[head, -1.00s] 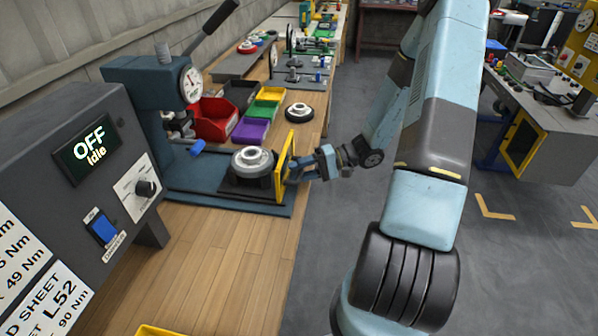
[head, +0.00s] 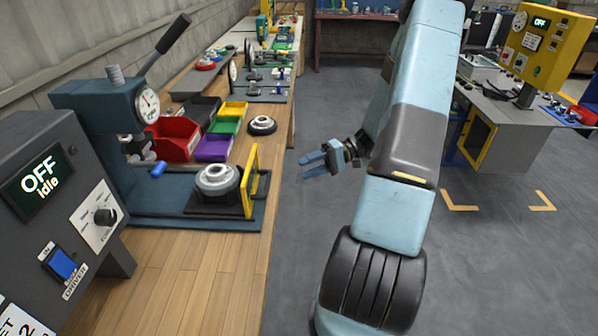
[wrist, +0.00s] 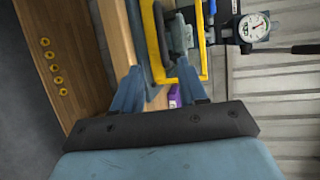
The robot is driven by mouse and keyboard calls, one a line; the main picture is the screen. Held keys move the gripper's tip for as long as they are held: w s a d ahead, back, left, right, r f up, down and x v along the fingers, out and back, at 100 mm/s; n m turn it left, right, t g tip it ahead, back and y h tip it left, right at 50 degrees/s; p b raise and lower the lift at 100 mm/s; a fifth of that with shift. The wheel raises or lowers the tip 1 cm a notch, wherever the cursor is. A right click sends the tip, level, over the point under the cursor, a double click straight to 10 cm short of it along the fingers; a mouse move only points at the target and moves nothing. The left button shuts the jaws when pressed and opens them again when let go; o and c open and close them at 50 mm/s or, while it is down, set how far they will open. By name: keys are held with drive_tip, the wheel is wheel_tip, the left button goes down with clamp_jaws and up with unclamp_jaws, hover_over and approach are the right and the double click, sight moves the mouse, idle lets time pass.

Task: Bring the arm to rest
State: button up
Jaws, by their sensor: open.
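My gripper (head: 314,164) is open and empty, held over the grey floor just right of the bench edge. Its two blue fingers point left toward the press and are apart from the yellow guard frame (head: 250,181). In the wrist view my gripper (wrist: 160,88) shows both fingers spread, with the yellow guard frame (wrist: 158,45) beyond them. My arm rises from the front right and bends over the floor, clear of the bench.
The blue press (head: 105,105) stands on the wooden bench (head: 190,270) with a grey hub part (head: 216,178) behind the guard. A control box (head: 40,180) reads OFF, Idle. Colored bins (head: 212,148) sit behind. A grey workstation (head: 520,130) stands right. Floor between is free.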

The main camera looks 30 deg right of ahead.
drive_tip(key=shift+d, duration=0.15)
idle(0.4)
drive_tip(key=s+a+r+t+h, duration=0.1)
drive_tip(key=s+a+r+h, duration=0.3)
drive_tip(key=r, duration=0.5)
drive_tip(key=s+a+r+n+t+h, duration=0.1)
drive_tip(key=s+a+r+h, duration=0.3)
drive_tip(key=s+r+h, duration=0.2)
drive_tip(key=s+a+r+n+t+h, duration=0.1)
drive_tip(key=s+a+r+h, duration=0.3)
drive_tip(key=s+r, duration=0.4)
wheel_tip(320, 180, up, 6)
drive_tip(key=shift+s+a+r+t+h, duration=0.15)
drive_tip(key=shift+t+h, duration=0.35)
drive_tip(key=shift+h, duration=0.4)
